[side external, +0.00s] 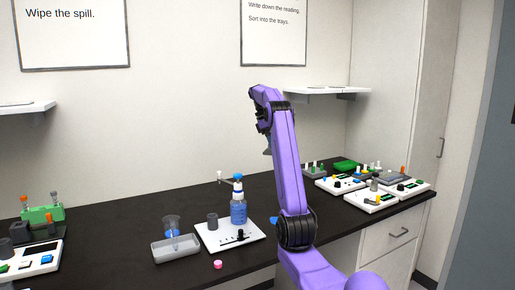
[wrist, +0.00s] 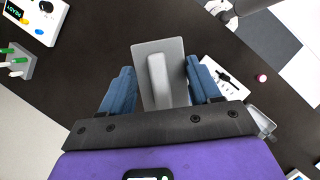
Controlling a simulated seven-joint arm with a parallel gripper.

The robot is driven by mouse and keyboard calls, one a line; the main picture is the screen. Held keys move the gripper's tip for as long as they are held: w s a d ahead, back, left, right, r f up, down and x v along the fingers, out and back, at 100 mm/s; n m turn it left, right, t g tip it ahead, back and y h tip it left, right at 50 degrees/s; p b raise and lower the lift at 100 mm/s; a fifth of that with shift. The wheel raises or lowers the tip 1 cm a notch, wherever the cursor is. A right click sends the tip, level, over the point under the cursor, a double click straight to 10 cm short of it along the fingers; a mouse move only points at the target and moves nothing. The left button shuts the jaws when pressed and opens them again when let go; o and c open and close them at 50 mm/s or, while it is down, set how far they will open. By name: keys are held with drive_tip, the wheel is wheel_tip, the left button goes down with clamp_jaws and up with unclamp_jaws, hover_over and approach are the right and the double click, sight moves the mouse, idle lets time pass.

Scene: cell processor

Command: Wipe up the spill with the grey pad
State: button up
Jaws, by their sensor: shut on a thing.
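The grey pad (wrist: 148,50) is a flat rectangular plate with a pale raised handle, seen in the wrist view. My gripper (wrist: 159,70) has its blue fingers on either side of the pad and is shut on it. The pad is held above the dark bench. In the side external view my gripper is largely hidden by my purple arm, with only a bit of grey (side external: 267,146) showing at the arm's left. I cannot make out a spill on the bench in either view.
A grey tray (side external: 165,254) with a clear beaker (side external: 171,226) above it stands beside a white board (side external: 221,241) bearing a blue bottle (side external: 238,208). A pink cap (side external: 217,264) lies in front. Several devices (side external: 371,200) crowd the right end; a green rack (side external: 42,213) stands left.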

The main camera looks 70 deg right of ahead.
drive_tip(key=shift+s+d, duration=0.6)
drive_tip(key=shift+s, duration=0.3)
drive_tip(key=f, duration=2.4)
drive_tip(key=shift+w+a, duration=0.15)
drive_tip(key=shift+w, duration=0.1)
